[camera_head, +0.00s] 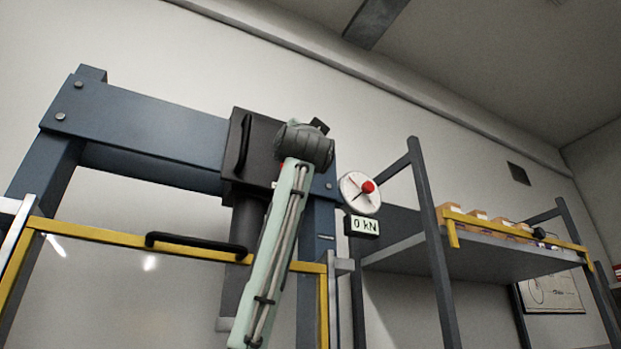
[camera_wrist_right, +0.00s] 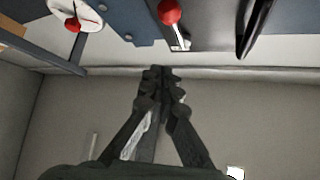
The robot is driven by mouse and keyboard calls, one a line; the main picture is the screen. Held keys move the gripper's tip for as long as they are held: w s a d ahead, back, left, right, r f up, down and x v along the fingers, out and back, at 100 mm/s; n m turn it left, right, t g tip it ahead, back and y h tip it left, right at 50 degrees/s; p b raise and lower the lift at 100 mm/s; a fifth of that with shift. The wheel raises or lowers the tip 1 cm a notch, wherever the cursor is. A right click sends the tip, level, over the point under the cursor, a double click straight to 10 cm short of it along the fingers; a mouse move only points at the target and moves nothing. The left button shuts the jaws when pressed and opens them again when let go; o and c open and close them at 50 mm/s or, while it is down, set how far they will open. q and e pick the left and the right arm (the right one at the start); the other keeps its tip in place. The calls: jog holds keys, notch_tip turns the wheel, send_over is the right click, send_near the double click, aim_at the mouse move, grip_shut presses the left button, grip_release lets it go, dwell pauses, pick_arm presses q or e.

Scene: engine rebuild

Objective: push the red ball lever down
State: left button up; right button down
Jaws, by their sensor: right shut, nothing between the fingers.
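The red ball lever (camera_wrist_right: 170,12) shows in the right wrist view at the top, a red ball on a short pale rod against the dark press head. My right gripper (camera_wrist_right: 160,73) is shut and empty. Its fingertips lie just below the lever in that picture, with a visible gap to the ball. My left gripper is not in view.
A white dial gauge (camera_head: 359,193) with a red knob and a "0 kN" display (camera_head: 364,225) sit right of my wrist. The press frame has a blue crossbeam (camera_head: 140,125) and a yellow-edged guard (camera_head: 95,234) with a black handle. A shelf (camera_head: 480,254) with boxes stands right.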

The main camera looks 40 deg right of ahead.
jog(key=shift+s+a+f, duration=0.15)
jog(key=shift+s+a, duration=0.3)
jog(key=shift+a, duration=0.15)
jog(key=shift+s+a+f, duration=0.15)
jog(key=shift+s+a, duration=0.25)
jog(key=shift+a, duration=0.2)
